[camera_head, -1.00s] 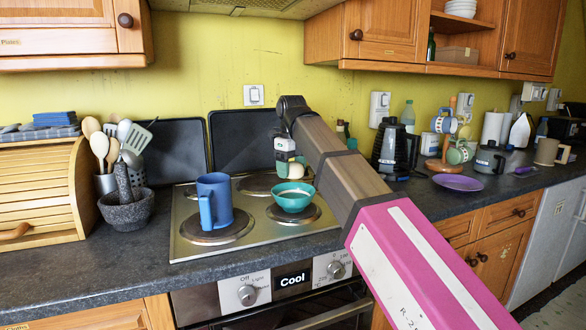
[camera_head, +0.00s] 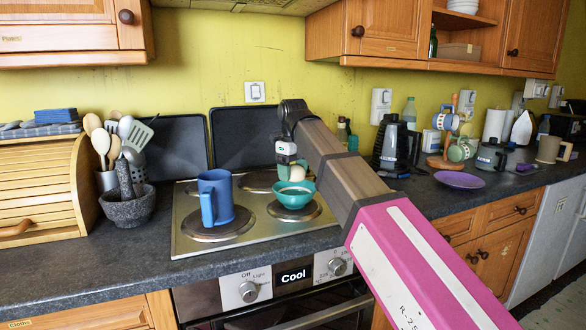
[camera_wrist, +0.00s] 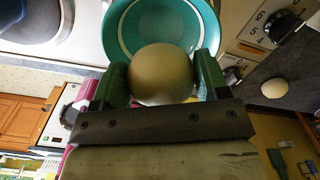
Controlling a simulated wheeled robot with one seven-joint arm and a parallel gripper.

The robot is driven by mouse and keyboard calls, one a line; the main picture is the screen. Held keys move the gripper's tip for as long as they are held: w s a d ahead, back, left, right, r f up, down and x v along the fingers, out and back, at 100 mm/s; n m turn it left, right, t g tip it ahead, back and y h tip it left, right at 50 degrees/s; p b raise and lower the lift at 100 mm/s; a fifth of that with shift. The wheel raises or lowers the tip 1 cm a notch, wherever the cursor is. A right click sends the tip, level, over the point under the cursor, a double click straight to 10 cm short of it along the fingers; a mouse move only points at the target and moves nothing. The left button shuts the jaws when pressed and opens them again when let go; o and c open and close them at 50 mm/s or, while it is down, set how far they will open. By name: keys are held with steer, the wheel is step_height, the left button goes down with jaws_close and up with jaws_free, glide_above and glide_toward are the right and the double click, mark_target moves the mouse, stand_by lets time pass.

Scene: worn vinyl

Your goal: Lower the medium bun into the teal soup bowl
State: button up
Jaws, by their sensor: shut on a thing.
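The medium bun (camera_wrist: 162,75) is a round, tan bun. My gripper (camera_wrist: 162,68) is shut on it, with a green finger on each side. In the head view the pale bun (camera_head: 297,174) is just above the back part of the teal soup bowl (camera_head: 294,196), which is on the front right hob plate. In the wrist view the bun overlaps the near rim of the bowl (camera_wrist: 118,28). I cannot tell whether the bun touches the bowl. The bowl's inside is partly hidden by the bun.
A blue mug (camera_head: 215,198) stands on the hob (camera_head: 254,230) to the left of the bowl. A stone mortar (camera_head: 128,210) stands further left. A pale oval thing (camera_wrist: 274,88) shows in the wrist view.

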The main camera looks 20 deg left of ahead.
steer(key=shift+f, duration=1.2)
steer(key=shift+f, duration=1.15)
stand_by(0.6)
steer(key=o, duration=0.8)
steer(key=shift+o, duration=0.2)
steer(key=shift+r, duration=0.1)
steer(key=shift+o, duration=0.8)
step_height(320, 180, up, 10)
steer(key=shift+r, duration=0.25)
